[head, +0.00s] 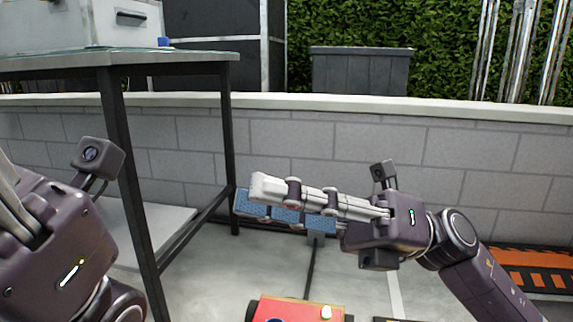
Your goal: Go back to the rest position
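My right gripper (247,197) reaches in from the right, its fingers pointing left above the floor. A blue textured surface, seemingly the inner pad of the farther finger, shows below the pale near finger. The fingers look apart with nothing clearly held between them. My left gripper (12,205) is at the left edge. Only part of its fingers shows and the tips are cut off, so its opening is hidden.
A dark-legged table (130,57) stands at the left, close to my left gripper. A red wheeled thing (290,309) is on the floor below my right gripper, with a dark pole (311,268) above it. A grey block wall (300,145) runs behind.

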